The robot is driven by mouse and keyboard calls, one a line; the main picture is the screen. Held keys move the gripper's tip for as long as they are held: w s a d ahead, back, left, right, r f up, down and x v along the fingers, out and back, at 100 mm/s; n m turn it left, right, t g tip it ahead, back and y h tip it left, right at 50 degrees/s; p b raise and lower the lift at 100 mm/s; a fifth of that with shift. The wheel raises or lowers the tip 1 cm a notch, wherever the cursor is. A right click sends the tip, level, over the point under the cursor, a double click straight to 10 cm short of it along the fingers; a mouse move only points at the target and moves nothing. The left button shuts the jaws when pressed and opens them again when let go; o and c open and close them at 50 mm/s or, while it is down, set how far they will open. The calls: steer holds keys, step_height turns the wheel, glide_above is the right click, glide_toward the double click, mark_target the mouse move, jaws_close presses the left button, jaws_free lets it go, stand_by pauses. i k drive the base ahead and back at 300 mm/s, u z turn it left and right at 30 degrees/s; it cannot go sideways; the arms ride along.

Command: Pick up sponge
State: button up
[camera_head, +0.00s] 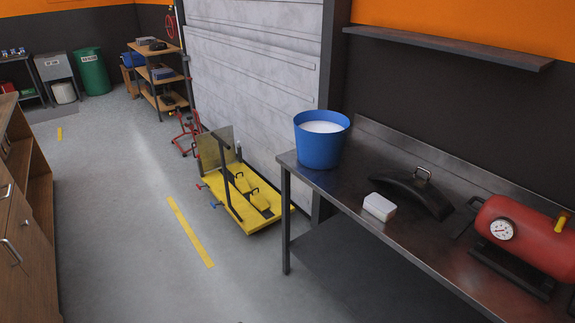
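A small white rectangular block (380,207), which looks like the sponge, lies on the dark metal workbench (355,205) near its front edge. It sits just left of a black curved object with a handle (415,192) and to the right of and nearer than a blue bucket (320,147). Its top and front faces are in plain view. My gripper and arm do not show in this view.
A red tank with a gauge (530,232) lies on the bench at right. A dark shelf (450,47) hangs above. A yellow motorcycle lift (240,205) stands left of the bench. Wooden cabinets (20,200) line the left. The grey floor (130,220) between is clear.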

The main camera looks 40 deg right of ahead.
mark_target(383, 210)
steer(key=u, duration=1.1)
steer(key=k, duration=0.1)
steer(key=z, duration=2.95)
steer(key=k, duration=0.55)
steer(key=u, duration=0.1)
steer(key=i, duration=0.55)
steer(key=z, duration=0.1)
